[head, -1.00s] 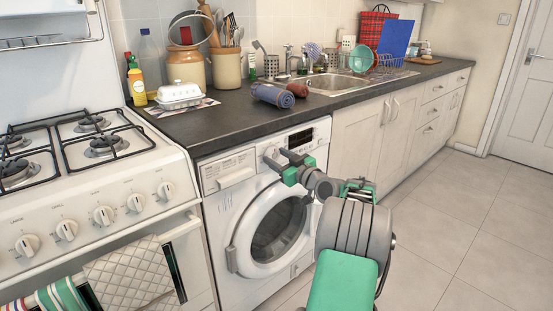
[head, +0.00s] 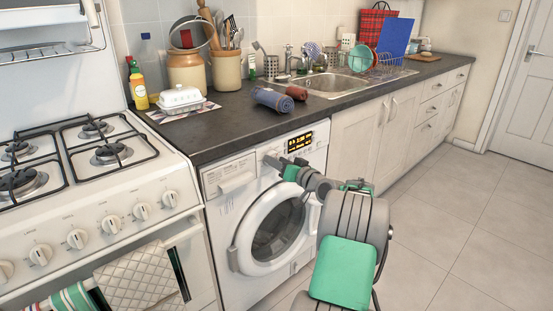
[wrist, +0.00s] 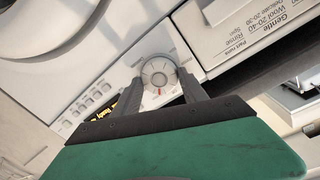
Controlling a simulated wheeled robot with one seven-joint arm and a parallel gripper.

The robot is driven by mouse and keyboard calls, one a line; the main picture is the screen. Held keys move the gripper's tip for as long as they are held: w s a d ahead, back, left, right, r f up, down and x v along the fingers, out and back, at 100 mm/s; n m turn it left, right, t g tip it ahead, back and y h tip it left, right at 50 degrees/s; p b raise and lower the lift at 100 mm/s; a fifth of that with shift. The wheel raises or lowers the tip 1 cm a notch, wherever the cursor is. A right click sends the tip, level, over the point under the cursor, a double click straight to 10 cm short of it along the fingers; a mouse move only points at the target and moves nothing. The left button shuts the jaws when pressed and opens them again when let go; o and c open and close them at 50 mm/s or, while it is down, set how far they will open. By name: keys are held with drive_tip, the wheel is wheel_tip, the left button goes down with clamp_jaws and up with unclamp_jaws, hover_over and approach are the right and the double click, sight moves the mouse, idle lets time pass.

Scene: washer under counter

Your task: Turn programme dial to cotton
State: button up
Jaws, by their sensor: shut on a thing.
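The washing machine (head: 225,222) stands under the counter with its round door shut. Its programme dial (wrist: 158,73) is a round grey-white knob on the front panel, with a small red mark on its lower side in the wrist view. My gripper (wrist: 160,85) has one finger on each side of the dial and is shut on it. In the head view my gripper (head: 283,162) reaches the panel and hides most of the dial. The display (head: 300,141) right of the dial is lit with amber text. The dial's programme labels are too small to read.
The detergent drawer (head: 232,180) is left of the dial. A gas cooker (head: 90,200) stands at the left. The counter (head: 225,126) above holds a rolled blue towel (head: 272,99) near its edge. The floor (head: 455,215) at the right is clear.

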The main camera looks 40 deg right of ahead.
drive_tip(key=shift+r+m, duration=0.15)
drive_tip(key=shift+m, duration=0.25)
drive_tip(key=o, duration=1.4)
drive_tip(key=shift+c, duration=0.2)
drive_tip(key=s+p, duration=0.1)
drive_tip(key=s, duration=0.6)
drive_tip(key=shift+s+a, duration=0.15)
drive_tip(key=shift+s, duration=0.25)
drive_tip(key=shift+r, duration=0.1)
